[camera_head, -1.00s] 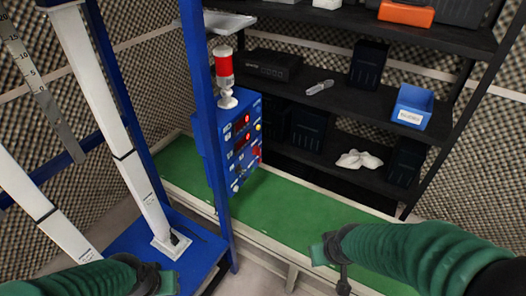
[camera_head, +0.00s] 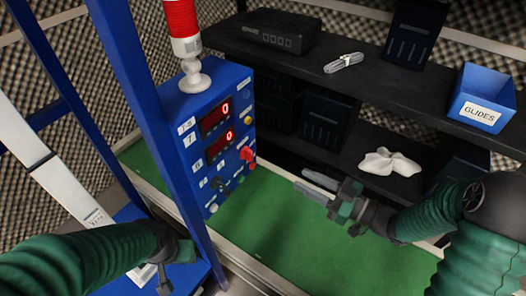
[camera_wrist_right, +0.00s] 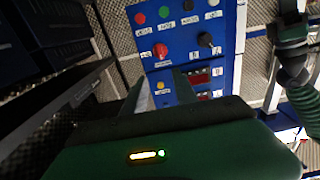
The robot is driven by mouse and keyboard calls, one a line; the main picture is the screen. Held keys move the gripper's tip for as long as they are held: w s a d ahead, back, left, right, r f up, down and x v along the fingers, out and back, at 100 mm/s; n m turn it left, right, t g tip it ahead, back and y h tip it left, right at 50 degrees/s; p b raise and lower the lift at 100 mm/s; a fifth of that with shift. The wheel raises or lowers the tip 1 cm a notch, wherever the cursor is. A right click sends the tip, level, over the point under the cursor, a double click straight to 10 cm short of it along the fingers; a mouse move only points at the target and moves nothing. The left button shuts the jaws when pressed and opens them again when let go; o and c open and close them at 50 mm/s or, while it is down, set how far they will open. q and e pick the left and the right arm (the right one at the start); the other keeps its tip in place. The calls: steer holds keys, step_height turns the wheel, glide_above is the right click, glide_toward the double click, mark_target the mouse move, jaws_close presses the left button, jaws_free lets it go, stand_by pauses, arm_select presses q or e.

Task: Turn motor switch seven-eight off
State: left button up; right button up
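The blue control panel (camera_head: 215,140) stands on a blue post and carries two red digital displays, small labels, buttons and switches. A red rotary switch (camera_head: 247,154) is on its right side; a black switch (camera_head: 221,184) is lower left of it. In the right wrist view the panel appears upside down, with the red switch (camera_wrist_right: 160,51) and the black switch (camera_wrist_right: 206,40). Label text is too small to read surely. My right gripper (camera_head: 300,180) is open and empty, right of the panel and apart from it. My left gripper (camera_head: 177,272) is low at left; its opening is unclear.
A red-and-white signal lamp (camera_head: 183,40) stands on top of the panel. Black shelves (camera_head: 390,85) behind hold a blue bin (camera_head: 482,97), dark boxes and a white cloth (camera_head: 390,162). The green surface (camera_head: 270,235) below is clear.

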mark_target(252, 154)
steer(key=b+x, duration=0.2)
steer(key=x, duration=1.3)
steer(key=shift+a+f, duration=0.1)
steer(key=shift+a, duration=0.05)
steer(key=shift+w+a, duration=0.3)
steer(key=shift+a, duration=0.2)
steer(key=shift+d, duration=0.1)
jaws_close()
